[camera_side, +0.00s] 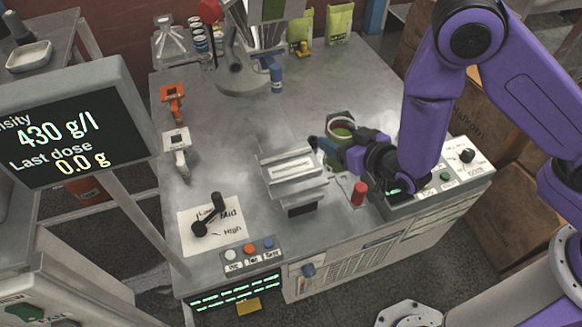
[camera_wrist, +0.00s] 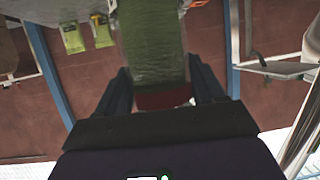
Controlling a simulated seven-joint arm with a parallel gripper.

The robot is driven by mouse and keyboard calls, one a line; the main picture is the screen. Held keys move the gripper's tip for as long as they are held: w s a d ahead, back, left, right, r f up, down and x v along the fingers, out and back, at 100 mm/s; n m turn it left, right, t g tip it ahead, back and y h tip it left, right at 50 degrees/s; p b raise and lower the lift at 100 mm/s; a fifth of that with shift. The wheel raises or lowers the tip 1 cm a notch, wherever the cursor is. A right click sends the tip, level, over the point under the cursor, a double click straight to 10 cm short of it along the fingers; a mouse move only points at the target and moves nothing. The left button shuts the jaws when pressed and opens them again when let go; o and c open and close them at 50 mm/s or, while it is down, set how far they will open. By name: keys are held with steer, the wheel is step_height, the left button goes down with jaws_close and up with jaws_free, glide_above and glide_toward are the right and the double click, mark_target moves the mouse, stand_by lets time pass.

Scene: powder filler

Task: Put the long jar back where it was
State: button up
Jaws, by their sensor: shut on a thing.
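The fingers and wrist hide part of the jar. I cannot tell if the jar's underside touches the table.
A metal plate fixture (camera_side: 291,171) stands left of my gripper, and a red knob (camera_side: 359,193) is just below it. A control panel (camera_side: 440,181) lies under my arm. The table between is clear.

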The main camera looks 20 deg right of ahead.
steer(key=shift+w+a+f, duration=1.2)
steer(key=shift+w+f, duration=0.8)
steer(key=shift+f, duration=0.1)
steer(key=shift+w+a+f, duration=1.15)
steer(key=shift+w+f, duration=0.9)
steer(key=shift+w+a+f, duration=1.2)
steer(key=shift+w+f, duration=0.8)
steer(key=shift+f, duration=0.1)
steer(key=shift+f, duration=0.25)
steer(key=o, duration=1.3)
steer(key=shift+s, duration=0.1)
